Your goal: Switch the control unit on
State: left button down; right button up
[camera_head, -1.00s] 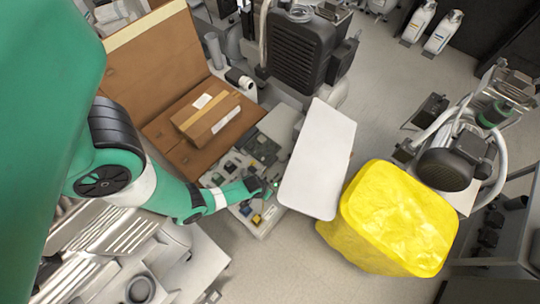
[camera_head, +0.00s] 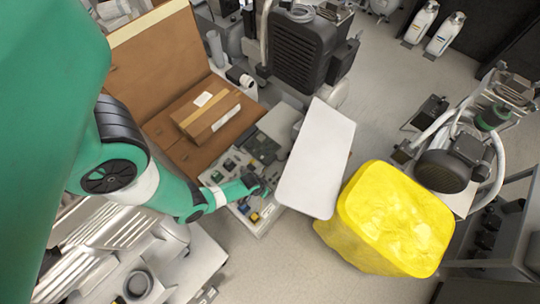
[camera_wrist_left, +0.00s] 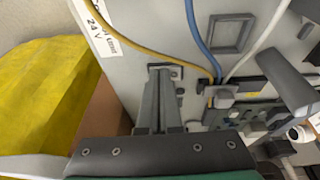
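The control unit (camera_head: 240,196) is an open pale box with a panel of small parts, in the middle of the head view. Its white lid (camera_head: 316,160) stands open to the right. My left gripper (camera_head: 264,187) is over the right part of the panel. In the left wrist view the fingers of my left gripper (camera_wrist_left: 163,72) are together with nothing visible between them. Their tips are at a small dark fitting on the grey panel (camera_wrist_left: 150,38); I cannot tell whether they touch it. Yellow, blue and white wires run nearby. My right gripper is not in view.
A yellow bin (camera_head: 390,220) stands right of the lid, close to it. A cardboard box (camera_head: 207,110) lies in a larger brown carton (camera_head: 160,62) behind the unit. A dark compressor (camera_head: 300,48) stands at the back. Another machine (camera_head: 452,165) stands at right.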

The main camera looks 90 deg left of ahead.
pick_arm(q)
jog(key=r+p, duration=0.2)
jog(key=p, duration=0.1)
jog(key=r+p, duration=0.1)
jog(key=shift+w+a+r, duration=0.25)
jog(key=shift+r, duration=0.15)
jog(key=d+p+v, duration=0.1)
jog(key=p+v, duration=0.7)
jog(key=v, duration=0.2)
jog(key=shift+w, duration=0.2)
jog(key=shift+d, duration=0.15)
jog(key=a+b, duration=0.1)
jog(key=b, duration=0.2)
jog(key=shift+s+a+r, duration=0.1)
jog(key=shift+r, duration=0.25)
jog(key=shift+f, duration=0.1)
